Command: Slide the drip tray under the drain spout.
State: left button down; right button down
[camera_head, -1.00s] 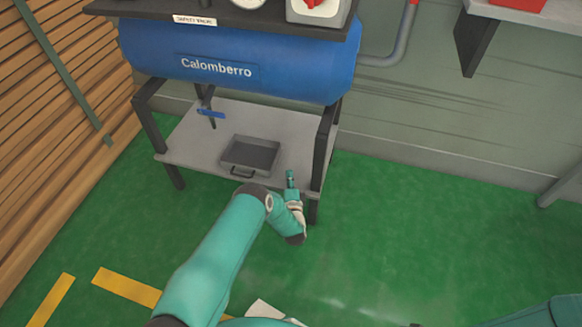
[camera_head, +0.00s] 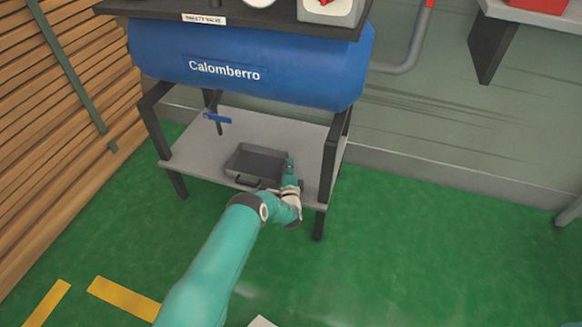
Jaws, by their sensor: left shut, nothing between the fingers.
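The drip tray (camera_head: 257,163) is a shallow dark grey metal pan with a handle on its front side. It rests on the grey lower shelf (camera_head: 190,150) under the blue tank. The drain spout (camera_head: 217,118), with a blue lever, hangs below the tank, to the left of the tray and farther back. My left gripper (camera_head: 289,166) is shut and empty at the tray's right side, close to its right wall; I cannot tell whether it touches. The gripper and wrist hide part of the tray's front right corner. My right gripper is out of view.
The blue Calomberro tank (camera_head: 245,65) overhangs the shelf. Dark legs (camera_head: 327,165) stand at the shelf's corners, one just right of my left gripper. A slatted wooden wall (camera_head: 50,130) is at left. Green floor (camera_head: 430,250) lies open at right.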

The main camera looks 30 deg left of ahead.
aim_at(263, 167)
pick_arm(q)
jog(key=s+a, duration=0.1)
jog(key=a, duration=0.2)
jog(key=s+a+b, duration=0.1)
jog(key=a, duration=0.2)
jog(key=s+a+b, duration=0.1)
jog(key=a, duration=0.2)
jog(key=shift+s+a+f, duration=0.1)
jog(key=shift+a, duration=0.35)
